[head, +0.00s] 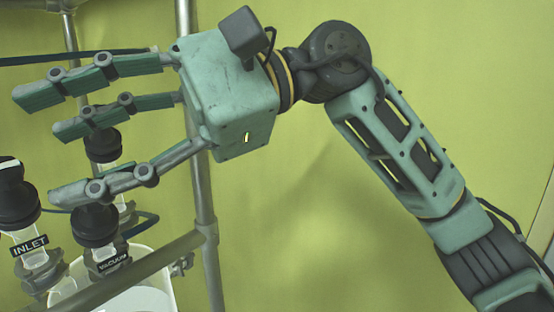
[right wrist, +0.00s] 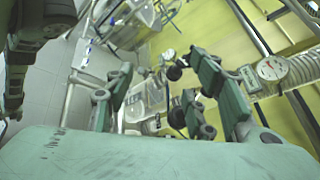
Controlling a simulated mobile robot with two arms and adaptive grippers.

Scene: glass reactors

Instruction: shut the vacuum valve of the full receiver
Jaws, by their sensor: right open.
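The vacuum valve (head: 97,224) is a black knob on a grey metal fitting with a "VACUUM" label, low at the left in the head view. A pale, white-rimmed vessel (head: 152,285) shows below it; I cannot tell whether it is the full receiver. My right gripper (head: 42,147) is open and empty, with three spread fingers pointing left. Its lowest finger passes across the top of the vacuum knob and hides part of it; contact cannot be told. In the right wrist view its fingers (right wrist: 160,95) stand apart, with small dark knobs between them. My left gripper cannot be made out.
The "INLET" valve (head: 16,198) stands left of the vacuum valve. Another black knob (head: 103,147) sits behind the fingers. A metal frame post (head: 204,205) and a slanting bar (head: 150,262) are close by. A round gauge (right wrist: 270,68) shows in the right wrist view.

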